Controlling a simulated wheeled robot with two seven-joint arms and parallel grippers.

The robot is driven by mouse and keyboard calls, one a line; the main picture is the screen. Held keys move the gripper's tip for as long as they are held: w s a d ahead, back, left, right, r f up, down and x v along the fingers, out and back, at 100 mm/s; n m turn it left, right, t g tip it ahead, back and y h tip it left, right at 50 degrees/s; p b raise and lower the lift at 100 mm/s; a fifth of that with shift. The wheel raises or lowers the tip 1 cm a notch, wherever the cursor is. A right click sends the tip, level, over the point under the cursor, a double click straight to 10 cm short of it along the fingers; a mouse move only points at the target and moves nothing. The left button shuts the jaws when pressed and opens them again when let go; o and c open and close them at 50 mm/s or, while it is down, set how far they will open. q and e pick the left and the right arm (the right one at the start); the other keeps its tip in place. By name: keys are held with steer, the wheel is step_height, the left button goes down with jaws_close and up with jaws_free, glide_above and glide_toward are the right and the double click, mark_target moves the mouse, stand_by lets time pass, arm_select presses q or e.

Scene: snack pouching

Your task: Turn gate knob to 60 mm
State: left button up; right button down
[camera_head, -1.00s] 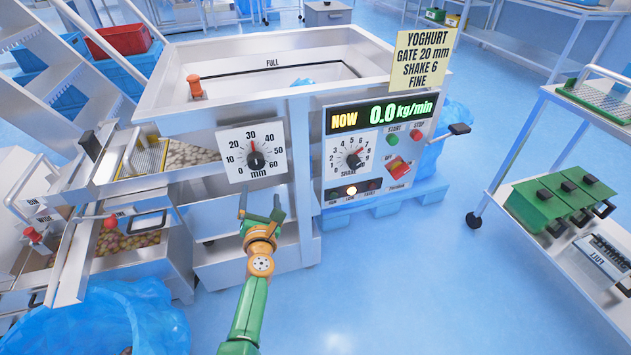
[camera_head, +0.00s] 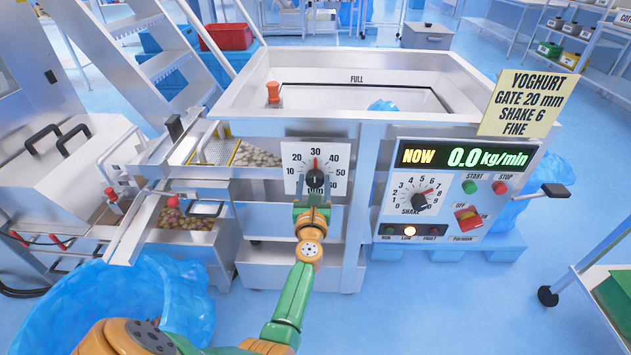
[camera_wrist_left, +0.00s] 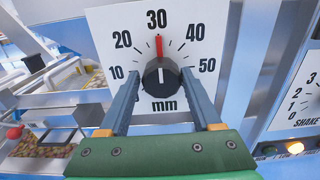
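The gate knob (camera_head: 316,179) is black with a red pointer, on a white dial plate (camera_head: 297,181) marked in mm. The pointer stands upright at 30; the knob also shows in the left wrist view (camera_wrist_left: 160,78). My left gripper (camera_head: 314,196) is at the lower part of the dial and hides its lower markings. In the left wrist view its fingers (camera_wrist_left: 161,74) are spread, one on each side of the knob, with small gaps visible. My right gripper is not in view.
A yellow card (camera_head: 520,101) reads yoghurt, gate 20 mm, shake 6, fine. A blue-lined bin (camera_head: 150,295) stands lower left.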

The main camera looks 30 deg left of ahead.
arm_select(q)
steer(key=shift+d+f, duration=0.1)
steer(key=c, duration=0.9)
steer(key=shift+m, duration=0.3)
